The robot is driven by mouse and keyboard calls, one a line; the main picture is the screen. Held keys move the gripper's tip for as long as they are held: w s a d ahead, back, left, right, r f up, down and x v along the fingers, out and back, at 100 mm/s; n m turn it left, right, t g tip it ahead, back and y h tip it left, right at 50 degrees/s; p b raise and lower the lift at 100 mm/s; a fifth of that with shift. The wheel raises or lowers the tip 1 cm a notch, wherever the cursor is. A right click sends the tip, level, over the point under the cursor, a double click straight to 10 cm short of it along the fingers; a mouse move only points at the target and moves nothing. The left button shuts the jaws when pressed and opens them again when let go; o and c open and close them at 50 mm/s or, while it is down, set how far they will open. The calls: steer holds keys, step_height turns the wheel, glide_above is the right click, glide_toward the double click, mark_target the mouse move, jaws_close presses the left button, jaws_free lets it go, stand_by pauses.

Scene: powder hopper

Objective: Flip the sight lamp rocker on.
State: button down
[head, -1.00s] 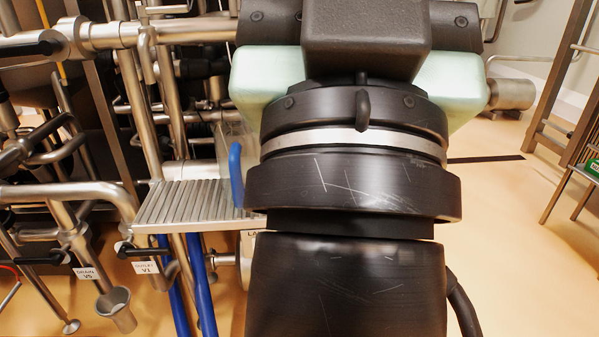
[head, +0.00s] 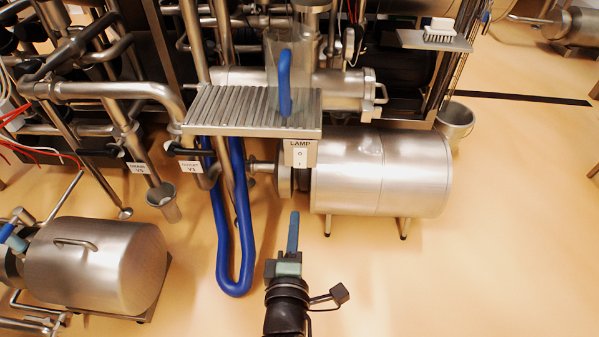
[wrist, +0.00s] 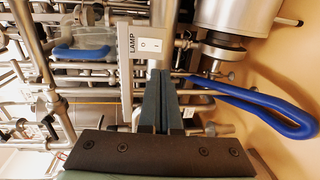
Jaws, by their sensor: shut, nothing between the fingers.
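The sight lamp rocker (head: 299,158) is a small white switch marked 0 and I, under a LAMP label on the front of a ribbed metal shelf (head: 240,108). In the wrist view the rocker (wrist: 150,44) sits beside the LAMP plate (wrist: 132,45), just beyond my fingertips. I cannot tell which half is pressed in. My gripper (head: 294,216) is shut and empty, its blue-grey fingers pointing up toward the rocker from below in the head view. The closed fingers (wrist: 165,78) also show in the wrist view, with no visible contact with the rocker.
A steel cylinder (head: 385,175) stands right of the rocker. A blue hose (head: 234,285) loops down to its left. A blue handle (head: 285,80) rises above the shelf. Valve pipes (head: 120,115) crowd the left. Open floor (head: 480,270) lies at right.

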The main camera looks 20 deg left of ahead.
steer(key=shift+r, duration=0.1)
steer(key=b, duration=0.4)
glide_toward(300, 166)
steer(key=x, duration=0.5)
steer(key=shift+w, duration=0.25)
steer(key=shift+w+a+b, duration=0.15)
steer(key=shift+w+b, duration=0.2)
steer(key=shift+w, duration=0.35)
steer(key=shift+w+f+b, duration=0.2)
steer(key=shift+b, duration=0.5)
steer(key=shift+a, duration=0.1)
steer(key=shift+s, duration=0.1)
